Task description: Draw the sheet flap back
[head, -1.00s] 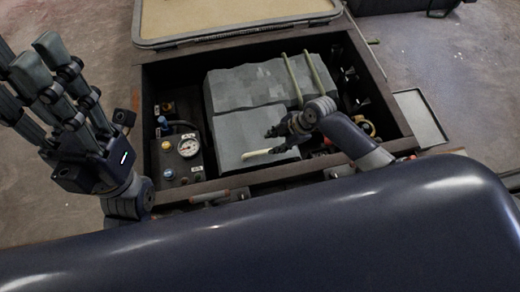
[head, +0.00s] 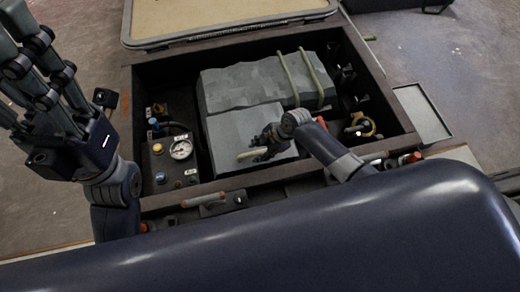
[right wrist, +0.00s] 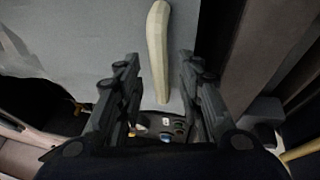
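A grey sheet (head: 257,86) covers something in the open dark box, and its smooth nearer part, the flap (head: 235,125), lies flat towards the front. A cream bar-like tab (head: 252,154) sits on the flap. My right gripper (head: 262,143) is over the flap at the tab. In the right wrist view, its two fingers (right wrist: 153,75) stand apart with the tab (right wrist: 158,45) between them and gaps on both sides. My left gripper (head: 30,65) is raised at the left, its fingers spread and empty, with some tips cut off by the frame.
Two pale green straps (head: 301,78) cross the sheet's far right part. Brass and red fittings (head: 360,125) are at the right. The box's dark rim (head: 400,100) surrounds everything; the lid (head: 230,15) lies open behind.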

